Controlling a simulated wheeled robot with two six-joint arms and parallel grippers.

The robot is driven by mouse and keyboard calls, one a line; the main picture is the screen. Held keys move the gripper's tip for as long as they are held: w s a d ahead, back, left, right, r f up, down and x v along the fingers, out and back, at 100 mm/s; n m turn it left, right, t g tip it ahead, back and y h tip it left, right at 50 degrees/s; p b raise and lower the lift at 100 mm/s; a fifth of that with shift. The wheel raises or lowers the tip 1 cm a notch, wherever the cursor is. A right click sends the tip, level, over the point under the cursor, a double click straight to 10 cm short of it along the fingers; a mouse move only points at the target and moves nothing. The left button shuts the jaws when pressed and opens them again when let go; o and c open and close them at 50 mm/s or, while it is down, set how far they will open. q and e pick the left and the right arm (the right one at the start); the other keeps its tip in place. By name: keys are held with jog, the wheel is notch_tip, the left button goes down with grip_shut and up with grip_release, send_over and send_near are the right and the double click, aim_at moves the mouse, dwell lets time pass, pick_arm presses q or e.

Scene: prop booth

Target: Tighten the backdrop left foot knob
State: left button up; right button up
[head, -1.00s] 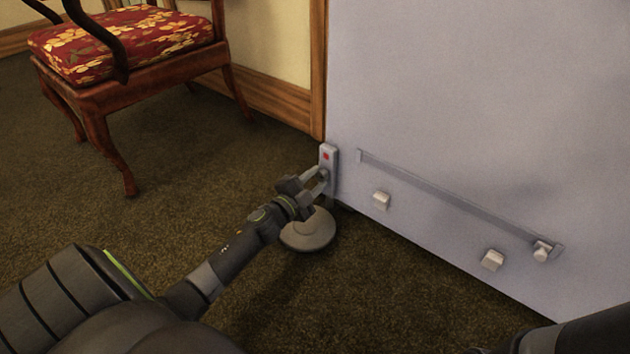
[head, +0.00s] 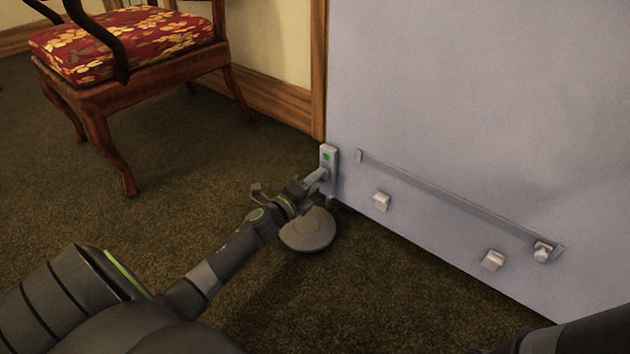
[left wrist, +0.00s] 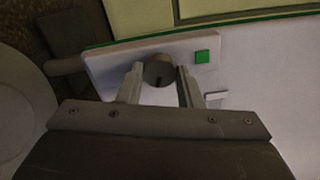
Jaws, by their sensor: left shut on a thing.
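The backdrop (head: 450,110) is a large pale grey panel on the right of the head view. At its lower left edge is a small upright plate (head: 328,155) with a green square (head: 326,157). The left foot (head: 308,230) is a round grey disc on the carpet below it. My left gripper (head: 318,181) is at the plate and is shut on the foot knob, which the gripper hides in the head view. In the left wrist view the round grey knob (left wrist: 158,71) sits between the two fingers (left wrist: 160,88), beside the green square. My right gripper is not in view.
A wooden chair (head: 130,50) with a red floral seat stands at the upper left. A rail (head: 450,200) and several small pale blocks (head: 381,200) are on the panel's face. The brown carpet (head: 190,160) between chair and panel is clear.

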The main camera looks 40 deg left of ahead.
pick_arm(q)
jog(key=shift+m, duration=0.3)
jog(key=o, duration=1)
jog(key=shift+s, duration=0.1)
jog(key=shift+s+a+f+p, duration=0.2)
jog(key=shift+s+p, duration=0.75)
jog(key=shift+s, duration=1.9)
jog(key=shift+s+a+f+p, duration=0.2)
jog(key=shift+s+p, duration=0.75)
jog(key=shift+s, duration=1.9)
jog(key=shift+s+a+r+p, duration=0.1)
jog(key=shift+s+a+p, duration=0.55)
jog(key=shift+s, duration=2.2)
jog(key=shift+d+p, duration=0.3)
